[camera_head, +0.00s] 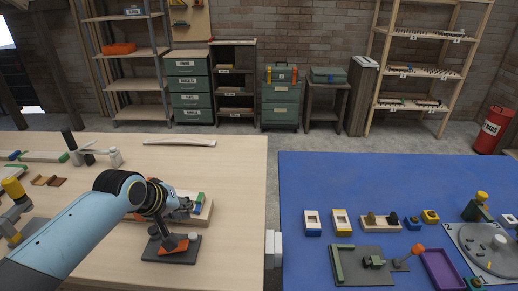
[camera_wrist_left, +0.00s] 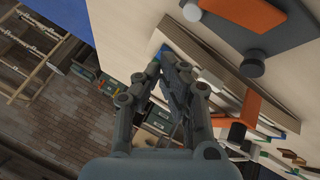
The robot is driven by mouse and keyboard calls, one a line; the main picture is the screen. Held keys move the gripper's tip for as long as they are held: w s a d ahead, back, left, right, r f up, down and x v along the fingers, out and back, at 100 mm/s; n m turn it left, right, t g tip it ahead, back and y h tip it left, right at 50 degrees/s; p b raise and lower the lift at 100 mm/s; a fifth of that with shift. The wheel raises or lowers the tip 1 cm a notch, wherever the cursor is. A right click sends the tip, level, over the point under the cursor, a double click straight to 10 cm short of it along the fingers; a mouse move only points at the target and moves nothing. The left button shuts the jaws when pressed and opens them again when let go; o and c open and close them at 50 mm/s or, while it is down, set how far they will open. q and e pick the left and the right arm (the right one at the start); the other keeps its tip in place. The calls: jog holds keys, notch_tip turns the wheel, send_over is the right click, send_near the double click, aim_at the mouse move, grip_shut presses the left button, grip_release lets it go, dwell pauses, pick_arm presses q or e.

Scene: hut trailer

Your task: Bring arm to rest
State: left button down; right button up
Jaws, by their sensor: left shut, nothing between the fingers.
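My left arm (camera_head: 75,235), light blue with a black wrist, reaches in from the left over the pale wooden table (camera_head: 235,165). My left gripper (camera_head: 178,207) is above the table beside a wooden tray (camera_head: 203,213) and partly covers it. In the left wrist view the left gripper (camera_wrist_left: 176,72) has its grey fingers together with nothing between them. Whether it touches the tray I cannot tell. My right gripper is not in view.
A dark plate (camera_head: 185,255) with an orange part (camera_head: 172,243) lies below the gripper. Small parts and tools lie at the table's left. A blue table (camera_head: 300,185) with blocks and a purple tray (camera_head: 440,268) stands at right. The table's back right is mostly clear.

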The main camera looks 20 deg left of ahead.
pick_arm(q)
jog(key=s+d+r+m+g+y, duration=0.15)
jog(key=s+r+m, duration=0.3)
jog(key=s, duration=0.85)
jog(key=s+d+r+m+g, duration=0.2)
jog(key=s+d+r+m, duration=0.3)
jog(key=s, duration=0.9)
jog(key=s+a+f+g+b, duration=0.15)
jog(key=f+b, duration=0.35)
jog(key=f, duration=0.8)
jog(key=a+f+n+b, duration=0.15)
jog(key=f+b, duration=0.35)
jog(key=f, duration=0.9)
jog(key=s+a+f+b, duration=0.15)
jog(key=f+b, duration=0.25)
jog(key=f, duration=0.9)
jog(key=s+f+b, duration=0.5)
jog(key=s+f, duration=0.3)
jog(key=f, duration=0.4)
jog(key=s+a+f+g+b, duration=0.1)
jog(key=s+f+b, duration=0.4)
jog(key=s+f, duration=0.4)
notch_tip(320, 180, down, 4)
jog(key=shift+a+r, duration=0.15)
jog(key=shift+a, duration=0.05)
jog(key=shift+g, duration=0.3)
